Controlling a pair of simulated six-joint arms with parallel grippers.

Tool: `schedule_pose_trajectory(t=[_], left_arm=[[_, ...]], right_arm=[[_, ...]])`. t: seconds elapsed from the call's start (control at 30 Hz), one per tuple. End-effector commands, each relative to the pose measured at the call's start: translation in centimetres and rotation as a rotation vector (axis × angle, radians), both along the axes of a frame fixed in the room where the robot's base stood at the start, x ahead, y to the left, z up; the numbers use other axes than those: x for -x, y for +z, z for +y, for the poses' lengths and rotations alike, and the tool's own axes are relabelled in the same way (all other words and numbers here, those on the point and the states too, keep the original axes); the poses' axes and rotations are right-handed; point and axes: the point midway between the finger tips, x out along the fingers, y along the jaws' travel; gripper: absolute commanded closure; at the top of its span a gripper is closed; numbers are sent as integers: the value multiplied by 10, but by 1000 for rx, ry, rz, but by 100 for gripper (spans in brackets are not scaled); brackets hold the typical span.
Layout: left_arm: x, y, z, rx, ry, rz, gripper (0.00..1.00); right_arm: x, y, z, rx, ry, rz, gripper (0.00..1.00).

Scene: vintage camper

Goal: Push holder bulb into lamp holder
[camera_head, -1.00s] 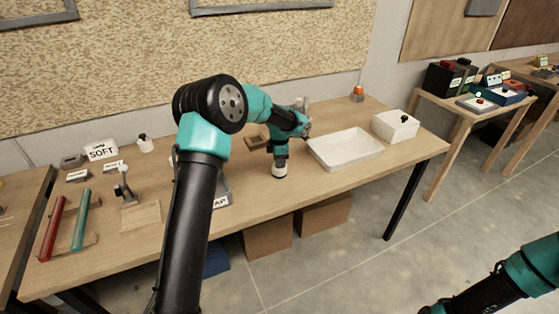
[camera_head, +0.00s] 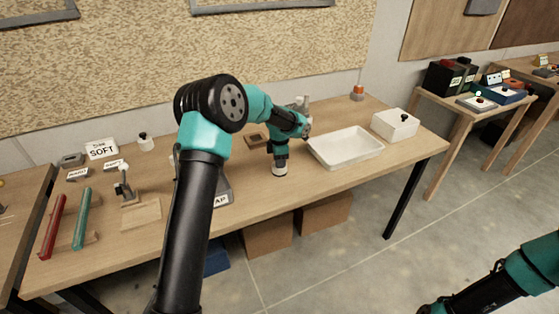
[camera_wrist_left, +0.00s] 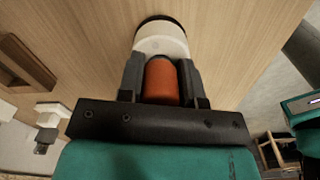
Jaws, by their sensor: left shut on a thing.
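My left gripper (camera_head: 280,162) points down over the middle of the wooden table. In the left wrist view, the fingers (camera_wrist_left: 161,80) are shut on an orange-red bulb (camera_wrist_left: 161,82). A round white lamp holder (camera_wrist_left: 160,39) sits directly beyond the fingertips, in line with the bulb. It also shows as a small white piece under the gripper in the head view (camera_head: 279,171). The bulb's lower end is hidden, so I cannot tell how deep it sits in the holder. My right gripper is out of the picture; only part of that arm shows at lower right.
A white tray (camera_head: 345,148) lies close to the right of the gripper. A white box (camera_head: 395,125) and an orange-topped grey item (camera_head: 358,93) stand further right. A small wooden block (camera_head: 256,140) is behind left. Table in front of the gripper is clear.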

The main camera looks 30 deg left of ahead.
Motion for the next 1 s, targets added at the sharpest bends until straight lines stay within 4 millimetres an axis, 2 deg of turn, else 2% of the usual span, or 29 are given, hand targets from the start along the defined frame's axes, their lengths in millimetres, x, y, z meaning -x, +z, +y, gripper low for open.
schedule_pose_trajectory(t=[0.03,0.5,0.53,0.83,1.0], left_arm=[[3,-14,0,4,0,16,89],[4,-18,1,5,2,16,89],[4,-18,1,5,2,16,65],[5,-19,0,7,4,21,37],[6,-19,0,8,5,23,37]], right_arm=[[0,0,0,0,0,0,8],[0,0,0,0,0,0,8],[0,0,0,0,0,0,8],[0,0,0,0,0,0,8],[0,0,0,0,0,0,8]])
